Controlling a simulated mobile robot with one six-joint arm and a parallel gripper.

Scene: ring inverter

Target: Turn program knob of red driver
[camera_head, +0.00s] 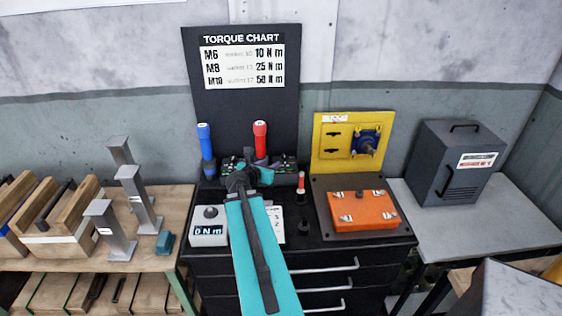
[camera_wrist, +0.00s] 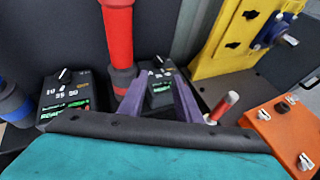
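The red driver (camera_head: 260,138) stands upright at the back of the black bench, left of the yellow panel; it also shows in the wrist view (camera_wrist: 118,35). A dark control box (camera_wrist: 161,92) with a knob on top and a lit green display sits just right of the red driver. My gripper (camera_wrist: 160,80) has its two purple fingers apart and empty, one to each side of that box in the wrist view. Contact with its knob cannot be told. In the head view, my teal arm hides much of the boxes.
A second control box (camera_wrist: 65,92) with a knob and numbers stands left, near the blue driver (camera_head: 205,142). A small red-topped tool (camera_wrist: 222,105) stands close on the right, before an orange case (camera_head: 362,210) and the yellow panel (camera_head: 327,150). A torque display (camera_head: 208,232) stands front left.

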